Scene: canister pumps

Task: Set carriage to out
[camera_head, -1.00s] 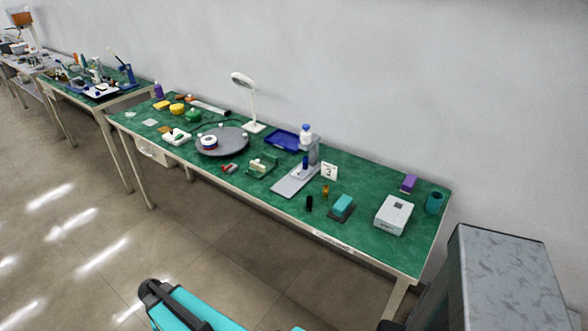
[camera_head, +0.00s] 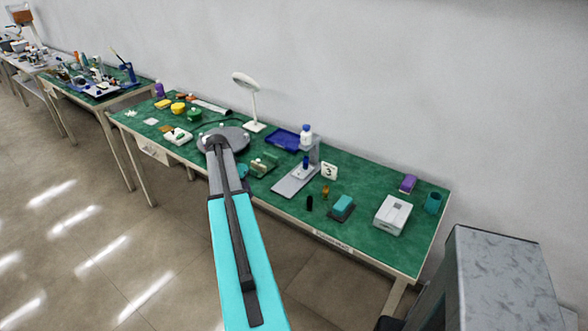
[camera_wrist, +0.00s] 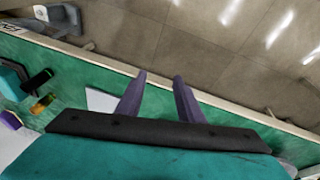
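I cannot tell which part is the carriage. In the wrist view, my gripper (camera_wrist: 160,76) has two purple fingers apart with nothing between them, near the table's front edge. A pale plate corner (camera_wrist: 100,100), likely the stand's base, shows left of the fingers.
A white lamp (camera_head: 246,90) rises behind. A wall runs along the back.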

